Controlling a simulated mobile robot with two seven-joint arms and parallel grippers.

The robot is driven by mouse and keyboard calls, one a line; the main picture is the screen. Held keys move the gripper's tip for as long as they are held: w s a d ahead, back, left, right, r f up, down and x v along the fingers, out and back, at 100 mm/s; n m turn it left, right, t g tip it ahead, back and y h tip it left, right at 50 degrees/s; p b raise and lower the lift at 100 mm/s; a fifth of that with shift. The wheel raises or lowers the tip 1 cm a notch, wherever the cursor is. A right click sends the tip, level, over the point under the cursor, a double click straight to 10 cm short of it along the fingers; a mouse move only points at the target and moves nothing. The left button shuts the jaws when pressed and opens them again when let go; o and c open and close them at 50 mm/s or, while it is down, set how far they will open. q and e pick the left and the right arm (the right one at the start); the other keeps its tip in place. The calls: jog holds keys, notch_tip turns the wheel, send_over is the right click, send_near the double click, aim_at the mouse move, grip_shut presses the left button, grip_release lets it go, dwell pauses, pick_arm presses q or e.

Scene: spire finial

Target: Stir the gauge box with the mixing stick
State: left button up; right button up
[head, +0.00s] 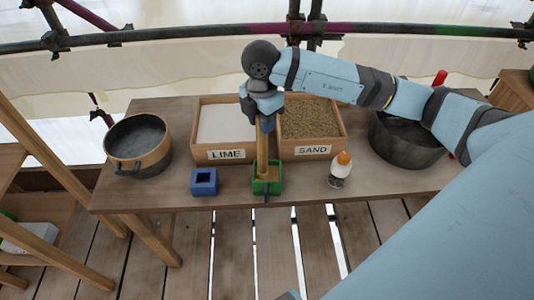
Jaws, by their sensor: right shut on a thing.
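My right gripper (265,118) points down above the middle of the table and is shut on the mixing stick (262,150), a wooden stick held near upright. The stick's lower end reaches into the small green box (275,187), which looks like the gauge box and has tan material inside. The box walls hide the tip, so I cannot tell how deep it goes. My left gripper is not in view.
A blue box (204,189) stands left of the green one, and a white bottle with an orange top (340,170) to the right. Behind are the LIME tray (225,155) and SAND tray (313,151). A pot (138,165) and a dark bucket (403,150) flank them.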

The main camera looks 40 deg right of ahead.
jog(key=shift+r+p, duration=0.45)
jog(key=shift+r, duration=0.45)
jog(key=shift+r+p, duration=0.9)
jog(key=shift+r, duration=0.45)
jog(key=shift+r+p, duration=0.85)
jog(key=shift+r, duration=0.5)
jog(key=shift+r+p, duration=0.35)
jog(key=shift+r, duration=0.2)
